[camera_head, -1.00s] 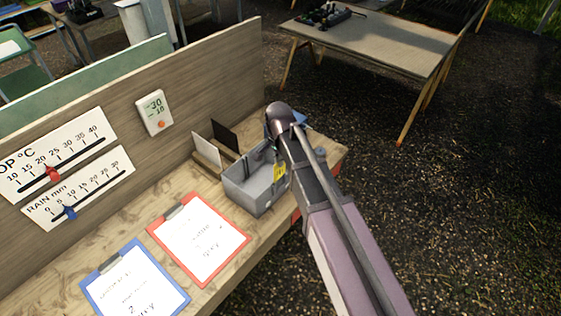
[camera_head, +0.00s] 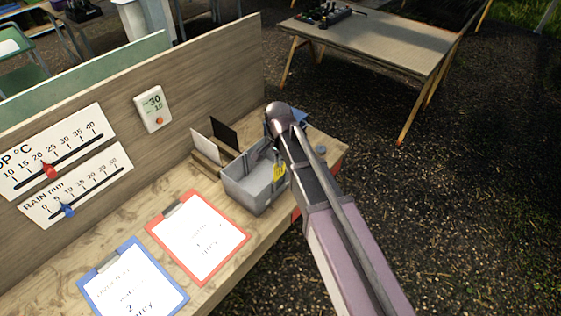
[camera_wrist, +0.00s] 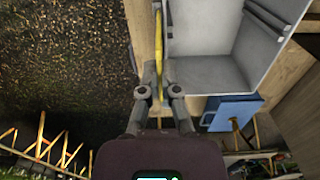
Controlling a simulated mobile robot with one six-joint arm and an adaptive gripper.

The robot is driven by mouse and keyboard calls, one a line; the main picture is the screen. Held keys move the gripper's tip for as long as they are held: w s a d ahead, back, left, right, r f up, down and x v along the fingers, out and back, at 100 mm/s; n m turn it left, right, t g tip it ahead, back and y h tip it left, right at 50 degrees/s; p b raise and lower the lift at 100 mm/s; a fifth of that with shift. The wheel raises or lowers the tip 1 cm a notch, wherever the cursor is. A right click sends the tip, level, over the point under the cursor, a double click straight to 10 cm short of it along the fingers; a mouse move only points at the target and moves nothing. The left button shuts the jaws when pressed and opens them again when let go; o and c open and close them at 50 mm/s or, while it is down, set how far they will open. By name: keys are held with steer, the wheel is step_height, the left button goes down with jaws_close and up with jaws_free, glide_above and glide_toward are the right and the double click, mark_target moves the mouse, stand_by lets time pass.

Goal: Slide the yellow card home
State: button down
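The yellow card (camera_head: 279,171) shows at the right end of the grey box (camera_head: 238,183) on the wooden bench. In the wrist view the yellow card (camera_wrist: 159,48) is seen nearly edge-on as a thin upright strip. It runs along the outer left side of the pale grey box (camera_wrist: 205,72). My gripper (camera_wrist: 157,72) has its fingers close together on either side of the card, apparently pinching it. In the head view my arm hides the gripper and part of the card. I cannot tell whether the card touches the box wall.
Dark slotted rails (camera_wrist: 266,20) line the box's far inner side. A red clipboard (camera_head: 243,239) lies in front. A blue object (camera_wrist: 233,112) lies near the box.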

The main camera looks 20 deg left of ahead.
steer(key=shift+f, duration=0.25)
steer(key=shift+f+b, duration=1)
steer(key=shift+b, duration=0.2)
steer(key=c, duration=0.7)
jaws_free()
steer(key=shift+w, duration=0.1)
